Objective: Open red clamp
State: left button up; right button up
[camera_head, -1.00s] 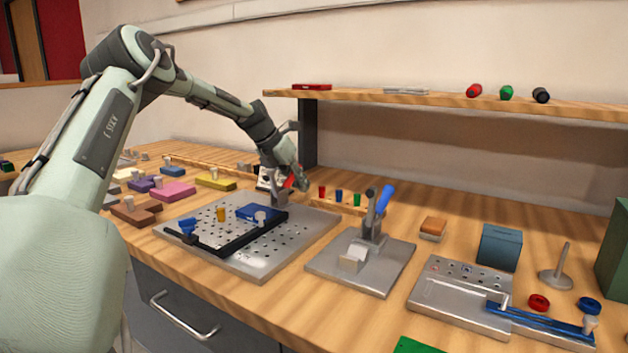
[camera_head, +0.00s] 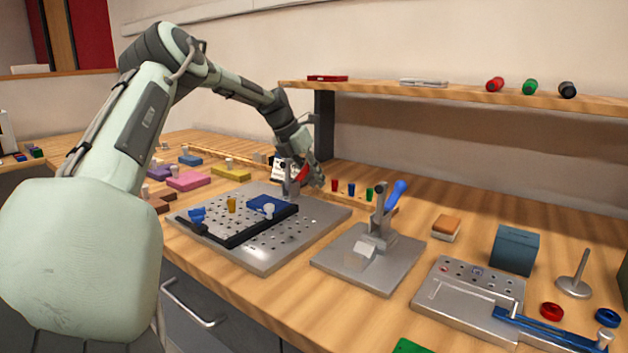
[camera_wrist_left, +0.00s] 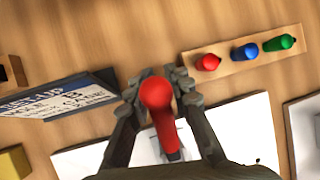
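The red clamp stands at the back edge of the perforated metal plate (camera_head: 330,212); its grey metal part (camera_head: 290,178) shows beside my left gripper (camera_head: 307,174). In the left wrist view the clamp's red handle (camera_wrist_left: 157,97) points up at the camera, between the two fingers of my left gripper (camera_wrist_left: 158,80). The fingers are closed in around the handle, one on each side. The gripper hides part of the handle in the head view. My right gripper is not in view.
A small rack with red, blue and green pegs (camera_head: 351,190) stands close to the right of the gripper. A sign (camera_wrist_left: 60,95) stands on its other side. A blue-handled clamp (camera_head: 395,195) on its own plate is farther right. A shelf (camera_head: 450,97) runs behind.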

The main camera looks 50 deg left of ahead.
aim_at(307, 165)
pick_arm(q)
jog(key=shift+o, duration=0.7)
jog(key=shift+f, duration=0.1)
jog(key=shift+v, duration=4.05)
